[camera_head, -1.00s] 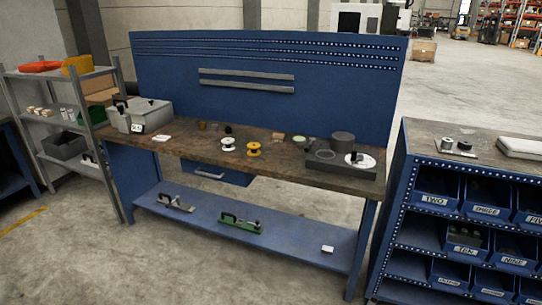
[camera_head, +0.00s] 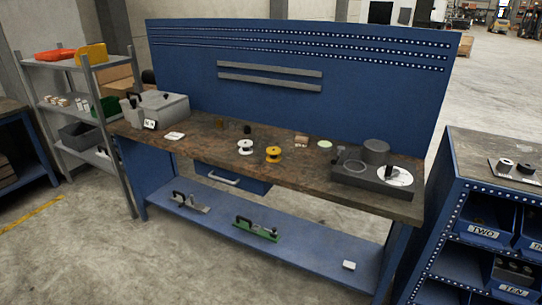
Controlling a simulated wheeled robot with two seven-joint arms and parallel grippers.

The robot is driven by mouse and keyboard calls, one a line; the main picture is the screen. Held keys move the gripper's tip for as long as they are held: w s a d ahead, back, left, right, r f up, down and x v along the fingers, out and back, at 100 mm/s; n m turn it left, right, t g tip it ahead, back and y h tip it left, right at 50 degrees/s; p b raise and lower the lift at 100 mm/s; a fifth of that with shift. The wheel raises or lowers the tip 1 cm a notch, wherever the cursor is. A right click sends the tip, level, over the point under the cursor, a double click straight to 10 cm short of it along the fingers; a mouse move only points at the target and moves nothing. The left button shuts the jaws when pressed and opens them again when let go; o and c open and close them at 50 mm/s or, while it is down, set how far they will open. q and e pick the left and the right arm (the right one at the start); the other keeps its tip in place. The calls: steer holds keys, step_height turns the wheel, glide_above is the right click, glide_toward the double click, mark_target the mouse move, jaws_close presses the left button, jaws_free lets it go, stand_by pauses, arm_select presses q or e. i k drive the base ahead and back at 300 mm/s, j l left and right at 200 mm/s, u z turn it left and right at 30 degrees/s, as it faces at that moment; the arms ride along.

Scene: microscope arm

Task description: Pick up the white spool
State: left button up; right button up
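The white spool (camera_head: 245,147) stands on the brown top of the blue workbench (camera_head: 300,174), near the middle of its front part. A yellow spool (camera_head: 273,154) stands just to its right, a small gap apart. Neither of my grippers shows in the head view, and nothing touches the white spool.
A grey case (camera_head: 160,108) stands at the bench's left end. A dark tray (camera_head: 375,180) with round parts fills the right end. A grey shelf (camera_head: 88,110) stands left, and a blue bin rack (camera_head: 480,215) stands right. The concrete floor (camera_head: 120,255) in front is clear.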

mark_target(245, 145)
steer(key=i+z, duration=0.3)
steer(key=i, duration=0.45)
steer(key=i+z, duration=0.3)
steer(key=i, duration=0.45)
